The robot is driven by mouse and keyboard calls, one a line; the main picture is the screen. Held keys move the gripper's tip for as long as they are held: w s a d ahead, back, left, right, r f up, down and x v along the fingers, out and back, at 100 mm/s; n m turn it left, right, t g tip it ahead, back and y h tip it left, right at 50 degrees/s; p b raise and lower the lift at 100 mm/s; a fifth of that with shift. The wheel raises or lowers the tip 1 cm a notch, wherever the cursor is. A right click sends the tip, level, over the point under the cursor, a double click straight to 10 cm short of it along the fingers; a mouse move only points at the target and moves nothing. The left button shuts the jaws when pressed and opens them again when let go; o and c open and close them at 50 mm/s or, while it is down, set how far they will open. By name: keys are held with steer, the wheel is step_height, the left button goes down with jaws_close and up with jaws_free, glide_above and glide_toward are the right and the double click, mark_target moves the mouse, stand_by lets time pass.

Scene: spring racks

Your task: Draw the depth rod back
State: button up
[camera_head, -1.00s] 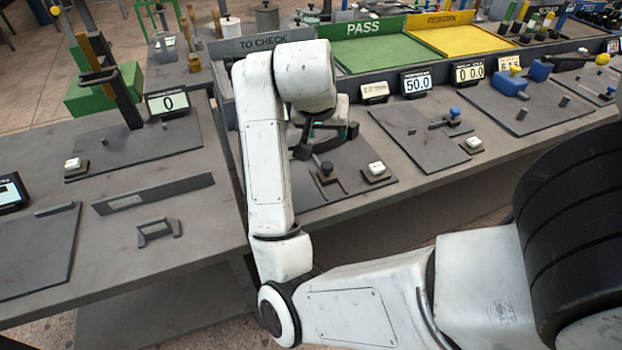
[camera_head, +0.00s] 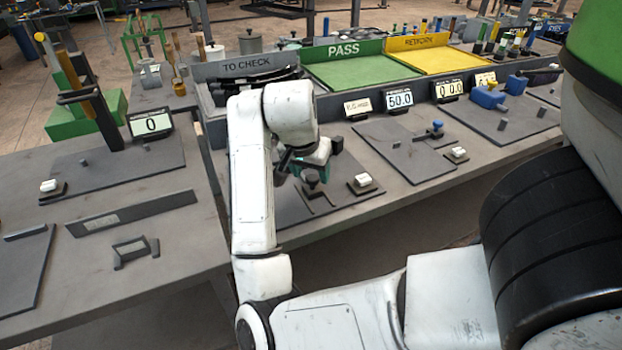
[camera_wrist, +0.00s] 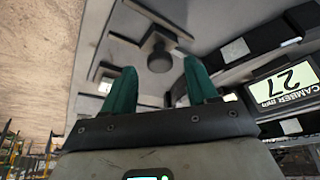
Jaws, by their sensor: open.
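My gripper (camera_wrist: 158,76) is open and empty, with two green fingers; part of it shows past my white arm in the head view (camera_head: 318,157). A dark round knob (camera_wrist: 159,60) on a grey plate appears beyond and between the fingers in the wrist view, apart from them as far as I can see. A dark knob (camera_head: 312,178) stands beside an angled strip below my gripper in the head view. No label marks the depth rod, so I cannot tell which part it is. My arm hides some of this station.
A white button block (camera_head: 363,181) sits right of the knob. A display reading 27 (camera_wrist: 284,86) appears upside down in the wrist view. The green PASS tray (camera_head: 360,72) lies behind.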

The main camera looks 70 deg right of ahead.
steer(key=shift+x, duration=0.9)
jaws_close()
